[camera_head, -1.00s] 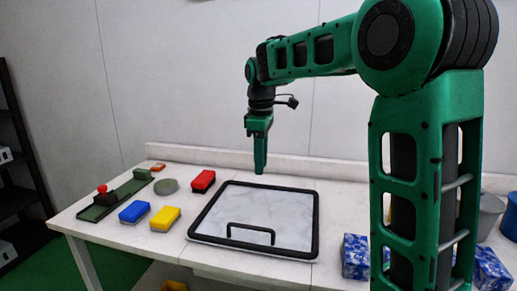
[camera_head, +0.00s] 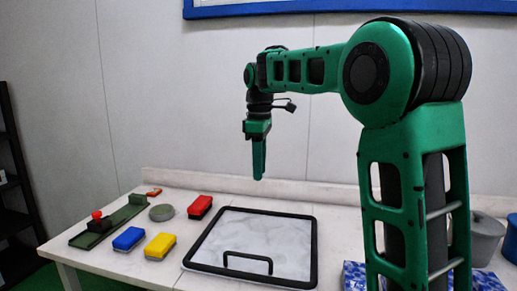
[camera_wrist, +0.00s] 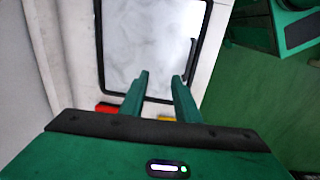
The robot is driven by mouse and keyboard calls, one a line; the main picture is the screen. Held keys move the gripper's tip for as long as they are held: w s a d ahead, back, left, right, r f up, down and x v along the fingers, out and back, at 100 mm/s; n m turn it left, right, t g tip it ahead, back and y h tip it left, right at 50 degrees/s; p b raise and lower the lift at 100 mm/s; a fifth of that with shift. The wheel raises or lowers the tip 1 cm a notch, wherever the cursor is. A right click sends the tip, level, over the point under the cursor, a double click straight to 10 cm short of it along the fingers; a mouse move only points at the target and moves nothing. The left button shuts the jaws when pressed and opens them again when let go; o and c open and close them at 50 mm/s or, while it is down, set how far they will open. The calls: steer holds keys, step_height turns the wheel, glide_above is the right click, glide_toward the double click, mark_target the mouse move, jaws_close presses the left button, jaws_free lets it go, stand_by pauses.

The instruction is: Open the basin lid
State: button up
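The basin lid (camera_head: 243,240) is a pale marbled panel with a black frame, lying flat and closed in the white worktop. Its black bar handle (camera_head: 248,256) stands near the front edge. In the wrist view the lid (camera_wrist: 148,45) fills the upper middle, with the handle (camera_wrist: 192,58) along its right side. My gripper (camera_head: 259,177) points down above the back part of the lid, clear of it and of the handle. In the wrist view its two green fingers (camera_wrist: 160,76) are apart with nothing between them.
A red block (camera_head: 199,207), a blue block (camera_head: 128,239), a yellow block (camera_head: 160,246), a grey-green round dish (camera_head: 161,212) and a green tray with a red knob (camera_head: 108,222) stand left of the lid. Grey pot (camera_head: 487,238) and blue-white boxes (camera_head: 354,275) are at right.

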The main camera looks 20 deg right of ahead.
step_height(320, 180, up, 6)
steer(key=w+d, duration=0.1)
steer(key=shift+w, duration=0.15)
stand_by(0.6)
steer(key=shift+f, duration=0.1)
stand_by(0.5)
